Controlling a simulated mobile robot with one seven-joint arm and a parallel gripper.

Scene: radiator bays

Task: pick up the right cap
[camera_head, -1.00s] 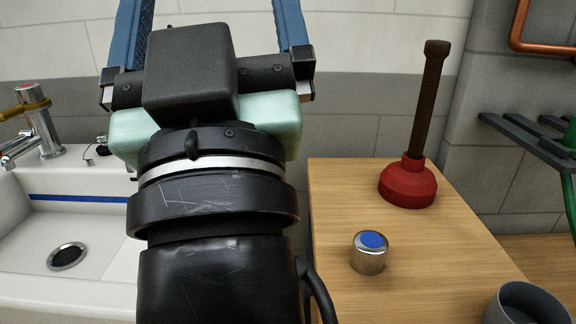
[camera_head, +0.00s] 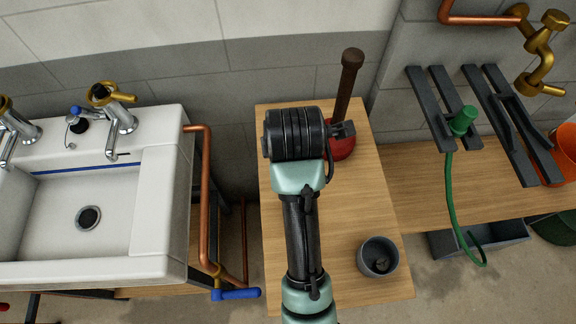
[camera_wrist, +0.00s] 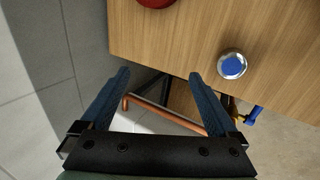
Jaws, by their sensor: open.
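The cap (camera_wrist: 232,65), a short chrome cylinder with a blue disc on top, stands on the wooden tabletop (camera_wrist: 185,25) in the wrist view. My gripper (camera_wrist: 158,76) is open and empty, its two blue fingers over the table's edge. The cap is to the right of and beyond the right fingertip, not between the fingers. In the head view my arm covers the middle of the tabletop (camera_head: 355,205), and the cap and fingers are hidden there.
A plunger (camera_head: 342,149) with a red cup stands at the table's back. A grey cup (camera_head: 378,257) holding something dark stands at the front right. A white sink (camera_head: 140,200) and copper pipe (camera_head: 204,195) are to the left. A green hose (camera_head: 451,200) hangs at right.

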